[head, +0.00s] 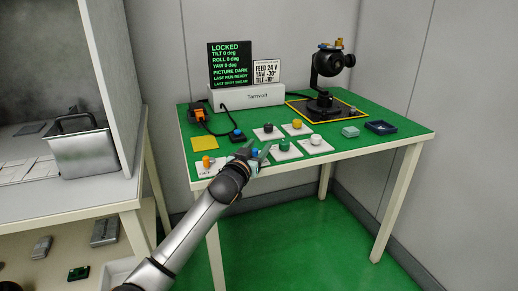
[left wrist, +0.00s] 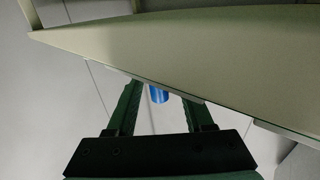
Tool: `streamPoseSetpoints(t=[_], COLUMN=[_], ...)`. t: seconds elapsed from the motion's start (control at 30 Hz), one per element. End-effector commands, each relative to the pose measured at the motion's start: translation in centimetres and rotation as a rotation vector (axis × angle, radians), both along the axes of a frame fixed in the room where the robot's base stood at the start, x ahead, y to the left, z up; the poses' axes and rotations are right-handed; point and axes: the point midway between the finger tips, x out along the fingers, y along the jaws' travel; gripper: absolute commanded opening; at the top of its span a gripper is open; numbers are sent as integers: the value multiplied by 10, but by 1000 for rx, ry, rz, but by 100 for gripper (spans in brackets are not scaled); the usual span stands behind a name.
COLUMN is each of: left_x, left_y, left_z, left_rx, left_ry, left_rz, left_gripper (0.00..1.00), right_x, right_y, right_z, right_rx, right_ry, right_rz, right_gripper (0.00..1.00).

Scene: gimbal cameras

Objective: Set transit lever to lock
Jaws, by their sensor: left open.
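The green-topped table (head: 375,134) holds several knobs on white plates. I cannot tell for sure which control is the transit lever. An orange-topped control (head: 206,161) stands on a labelled plate at the front left. My left gripper (head: 257,153) is open at the table's front edge, close to a blue knob. In the left wrist view the blue knob (left wrist: 159,94) shows between the two fingers (left wrist: 157,110), with no visible grip on it. The black gimbal (head: 328,80) stands at the back right. The screen (head: 231,66) reads LOCKED. My right gripper is not in view.
Green (head: 285,145), yellow (head: 297,125), white (head: 315,139) and dark (head: 268,130) knobs stand close to my left gripper. A white box (head: 246,97), a dark tray (head: 381,127) and a pale green block (head: 350,132) are also on the table. A side bench (head: 70,184) with a metal bin is at left.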

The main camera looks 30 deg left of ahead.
Motion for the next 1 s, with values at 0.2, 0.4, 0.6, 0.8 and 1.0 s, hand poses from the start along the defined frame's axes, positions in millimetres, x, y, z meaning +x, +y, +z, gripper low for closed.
streamPoseSetpoints(t=[0.2, 0.4, 0.6, 0.8, 1.0], left_x=[9, 9, 9, 9, 9], left_y=[1, 1, 1, 1, 1], left_z=[0, 0, 0, 0, 0], left_rx=[0, 0, 0, 0, 0], left_ry=[-1, 0, 0, 0, 0], left_rz=[-1, -1, 0, 0, 0], left_gripper=[52, 52, 34, 12, 0], right_x=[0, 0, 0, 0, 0], right_y=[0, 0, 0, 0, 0], right_z=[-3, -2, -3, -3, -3], right_rx=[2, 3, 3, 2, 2], right_ry=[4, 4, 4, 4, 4], right_rz=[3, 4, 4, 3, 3], right_gripper=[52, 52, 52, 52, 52])
